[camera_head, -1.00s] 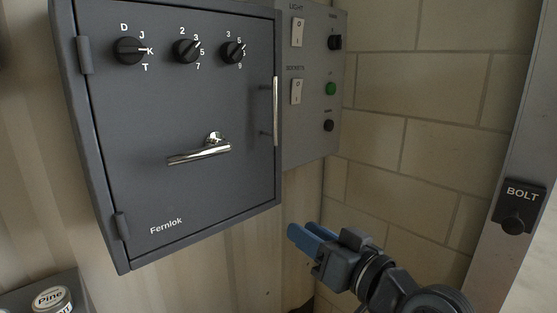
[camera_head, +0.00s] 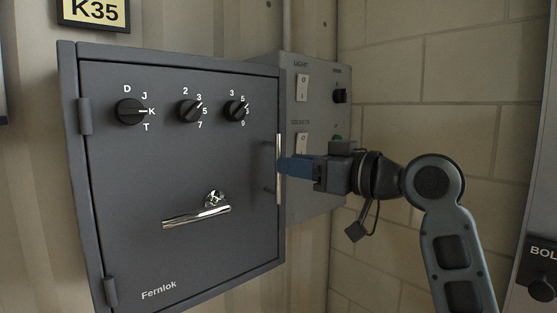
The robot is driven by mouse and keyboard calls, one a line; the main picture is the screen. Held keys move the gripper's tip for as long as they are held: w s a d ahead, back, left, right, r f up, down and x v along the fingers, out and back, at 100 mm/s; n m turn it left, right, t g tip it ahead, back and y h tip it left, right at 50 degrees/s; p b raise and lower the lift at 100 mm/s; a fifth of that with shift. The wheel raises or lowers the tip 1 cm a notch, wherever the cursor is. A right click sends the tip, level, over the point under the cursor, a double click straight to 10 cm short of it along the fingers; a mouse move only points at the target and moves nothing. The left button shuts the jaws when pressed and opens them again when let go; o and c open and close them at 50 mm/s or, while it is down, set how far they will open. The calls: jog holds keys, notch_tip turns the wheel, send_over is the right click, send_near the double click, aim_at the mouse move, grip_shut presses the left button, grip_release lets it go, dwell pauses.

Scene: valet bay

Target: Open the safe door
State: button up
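The grey safe door (camera_head: 140,185), marked Fernlok, is closed flush in its frame, with hinges on its left side. A chrome lever handle (camera_head: 196,216) sits nearly level, its left end slightly lower. Three black dials line the top: the left dial (camera_head: 130,111) points towards K, the middle dial (camera_head: 190,111) to its upper right, the right dial (camera_head: 236,110) to its upper right. A vertical chrome pull bar (camera_head: 279,168) stands at the right edge. My gripper (camera_head: 284,167) has blue fingers at the bar; whether they grip it cannot be told.
A grey switch panel (camera_head: 318,215) with light and socket switches is on the wall right of the safe, partly behind my gripper. A block wall (camera_head: 450,80) stands at right. A BOLT knob (camera_head: 541,290) is at the far right edge. A K35 sign (camera_head: 93,12) hangs above.

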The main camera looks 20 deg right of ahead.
aim_at(278, 191)
jog(key=shift+x, duration=2.25)
grip_shut()
